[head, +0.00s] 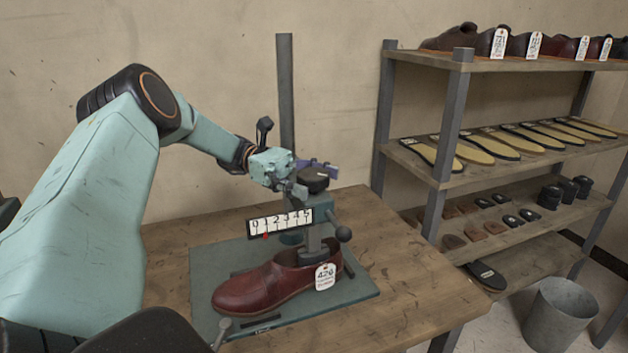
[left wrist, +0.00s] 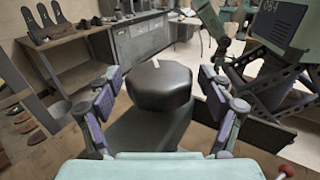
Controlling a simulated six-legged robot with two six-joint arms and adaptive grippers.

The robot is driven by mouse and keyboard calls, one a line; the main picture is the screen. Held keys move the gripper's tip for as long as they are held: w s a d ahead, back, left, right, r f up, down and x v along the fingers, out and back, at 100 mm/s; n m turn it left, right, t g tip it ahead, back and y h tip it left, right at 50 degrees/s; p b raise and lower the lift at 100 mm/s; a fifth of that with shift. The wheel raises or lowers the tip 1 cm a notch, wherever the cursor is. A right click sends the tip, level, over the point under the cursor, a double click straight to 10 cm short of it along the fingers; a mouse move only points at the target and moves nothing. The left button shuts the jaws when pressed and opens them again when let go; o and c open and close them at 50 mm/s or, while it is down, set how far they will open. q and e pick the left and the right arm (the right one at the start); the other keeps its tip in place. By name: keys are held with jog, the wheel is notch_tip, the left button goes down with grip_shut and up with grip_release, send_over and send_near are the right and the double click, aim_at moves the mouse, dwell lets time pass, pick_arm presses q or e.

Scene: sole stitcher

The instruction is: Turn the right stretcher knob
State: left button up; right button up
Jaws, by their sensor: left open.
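The stretcher (head: 318,215) stands on a green base plate on the table, its foot down in a dark red shoe (head: 262,285) tagged 420. On its top is a round black knob (head: 314,181). A white scale (head: 281,221) on its front has a red pointer near 1. My left gripper (head: 308,178) is at knob height with its jaws open. In the left wrist view the black knob (left wrist: 160,84), with a pale mark on top, sits between my open fingers (left wrist: 160,98), with gaps at both sides. My right gripper is not seen.
The wooden table (head: 420,300) is clear at right. A shelf rack (head: 455,120) with soles and shoes and a grey bin (head: 560,315) stand further right.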

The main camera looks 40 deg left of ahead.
aim_at(314, 173)
pick_arm(q)
notch_tip(314, 173, up, 10)
dwell(0.6)
